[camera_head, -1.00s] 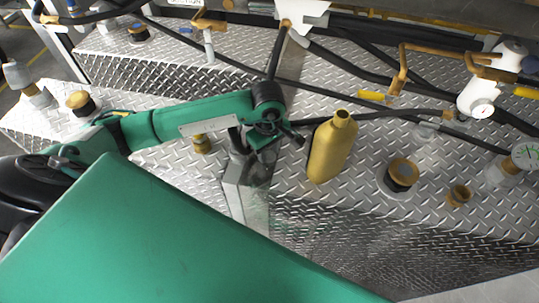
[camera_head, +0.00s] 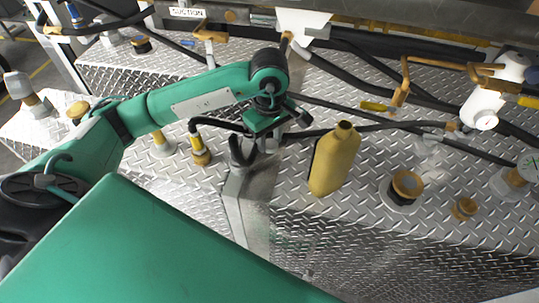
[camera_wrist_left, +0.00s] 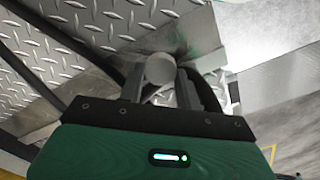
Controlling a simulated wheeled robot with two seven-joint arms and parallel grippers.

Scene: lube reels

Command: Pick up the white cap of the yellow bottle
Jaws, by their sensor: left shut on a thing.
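The yellow bottle (camera_head: 334,160) stands upright on the diamond-plate deck, right of my left gripper (camera_head: 256,143) in the head view. Its neck is open, with no cap on it. In the left wrist view, a round pale cap (camera_wrist_left: 160,68) sits between the fingers of my left gripper (camera_wrist_left: 160,86), which is shut on it. In the head view, the fingertips are partly hidden by the wrist, and I cannot clearly make out the cap. My right gripper is not in view.
Brass-topped fittings (camera_head: 405,187) stand right of the bottle, and others (camera_head: 201,152) stand left of my gripper. Black hoses cross the deck behind. A metal step edge (camera_head: 236,205) lies below the gripper.

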